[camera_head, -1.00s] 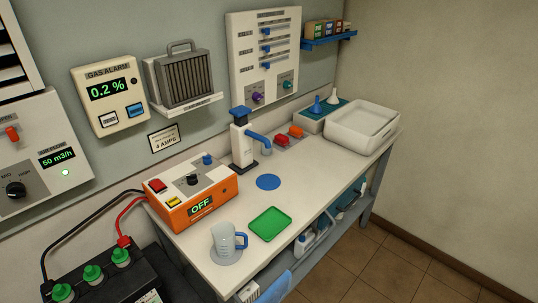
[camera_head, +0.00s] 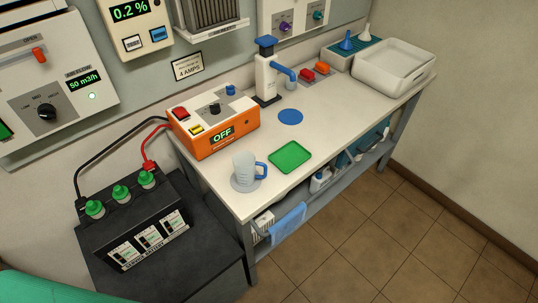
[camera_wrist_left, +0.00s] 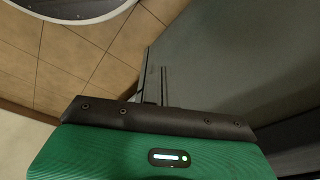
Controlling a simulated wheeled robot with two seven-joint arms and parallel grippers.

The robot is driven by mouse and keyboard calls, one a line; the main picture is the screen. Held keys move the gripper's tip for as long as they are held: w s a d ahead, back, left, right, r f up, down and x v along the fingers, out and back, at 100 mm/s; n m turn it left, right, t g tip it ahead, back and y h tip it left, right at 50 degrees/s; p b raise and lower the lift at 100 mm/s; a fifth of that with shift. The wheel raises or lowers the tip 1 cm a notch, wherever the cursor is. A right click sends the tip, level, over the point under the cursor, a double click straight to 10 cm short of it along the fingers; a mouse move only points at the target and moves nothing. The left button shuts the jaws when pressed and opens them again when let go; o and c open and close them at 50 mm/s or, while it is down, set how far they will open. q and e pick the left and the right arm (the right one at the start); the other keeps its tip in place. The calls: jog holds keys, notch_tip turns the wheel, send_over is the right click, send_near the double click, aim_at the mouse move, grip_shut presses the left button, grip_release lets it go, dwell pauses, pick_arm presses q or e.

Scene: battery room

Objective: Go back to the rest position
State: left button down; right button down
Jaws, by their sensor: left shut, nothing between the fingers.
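My left gripper (camera_wrist_left: 156,72) shows in the left wrist view, its thin fingers shut with nothing between them. It points past a grey surface on the right and a tiled floor on the left. It touches no object that I can see. In the head view neither gripper is visible; only a green part of my own body shows at the bottom left corner. My right gripper is out of view.
A workbench (camera_head: 345,112) holds an orange charger (camera_head: 240,138) reading OFF, a clear jug (camera_head: 243,168), a green tray (camera_head: 290,157) and a white basin (camera_head: 395,65). A black battery (camera_head: 140,222) with green caps stands at the left. The tiled floor (camera_head: 400,230) at right is clear.

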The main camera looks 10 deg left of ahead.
pick_arm(q)
jog(key=s+a+f+g, duration=0.1)
jog(key=s+a+f, duration=0.2)
jog(key=s+f, duration=1.1)
jog(key=s, duration=0.2)
jog(key=shift+s, duration=0.3)
jog(key=shift+f, duration=0.1)
